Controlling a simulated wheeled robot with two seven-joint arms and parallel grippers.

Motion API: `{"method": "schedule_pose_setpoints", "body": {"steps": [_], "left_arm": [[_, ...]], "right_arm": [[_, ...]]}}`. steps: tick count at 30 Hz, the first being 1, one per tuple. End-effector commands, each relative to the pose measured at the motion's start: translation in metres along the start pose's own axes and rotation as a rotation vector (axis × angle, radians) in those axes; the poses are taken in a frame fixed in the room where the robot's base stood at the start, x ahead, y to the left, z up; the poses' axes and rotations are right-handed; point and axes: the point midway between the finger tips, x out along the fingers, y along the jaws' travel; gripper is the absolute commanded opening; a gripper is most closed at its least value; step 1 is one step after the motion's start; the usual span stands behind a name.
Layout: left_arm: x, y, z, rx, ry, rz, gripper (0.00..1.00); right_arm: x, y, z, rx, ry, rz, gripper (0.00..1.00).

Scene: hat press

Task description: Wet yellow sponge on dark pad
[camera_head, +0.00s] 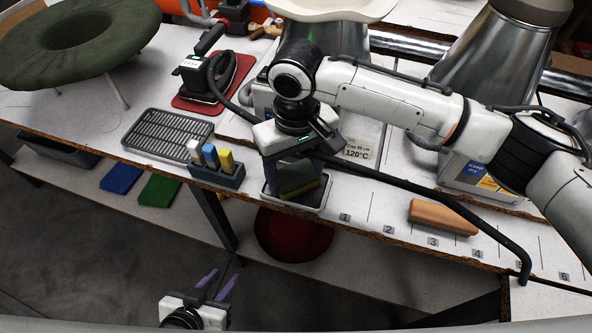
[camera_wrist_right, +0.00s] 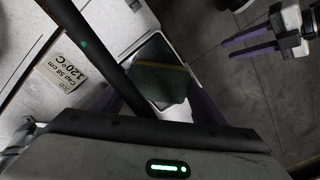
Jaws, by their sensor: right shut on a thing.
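My right gripper (camera_head: 294,178) points down over a small light-rimmed tray (camera_head: 318,206) at the table's front edge. It is shut on a sponge (camera_wrist_right: 165,82), which looks dark green with a thin yellowish edge. In the head view a yellow strip of the sponge (camera_head: 303,188) shows low between the fingers. The dark pad (camera_wrist_right: 153,48) shows inside the tray beyond the sponge. I cannot tell whether sponge and pad touch. My left gripper (camera_head: 219,282) is open and empty, low in front of the table; it also shows in the right wrist view (camera_wrist_right: 230,46).
A rack with several coloured sticks (camera_head: 218,178) stands left of the tray, near a grated tray (camera_head: 165,133) and an iron (camera_head: 200,80) on a red mat. A tan block (camera_head: 443,217) lies right by the numbered marks. A black hose (camera_head: 440,197) crosses the table.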

Motion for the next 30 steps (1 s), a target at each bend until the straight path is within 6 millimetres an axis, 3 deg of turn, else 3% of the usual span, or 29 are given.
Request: {"method": "schedule_pose_setpoints", "body": {"steps": [8,19,30], "left_arm": [[-0.004,0.0,-0.004,0.0,0.0,0.0,0.31],[-0.026,0.003,-0.025,0.0,0.0,0.0,0.31],[-0.034,0.004,-0.035,0.0,0.002,0.0,0.31]], "right_arm": [[-0.002,0.0,0.002,0.0,-0.008,0.001,0.47],[-0.028,0.0,0.001,0.0,-0.003,0.001,0.47],[-0.054,0.0,0.0,-0.001,0.001,-0.001,0.47]]}}
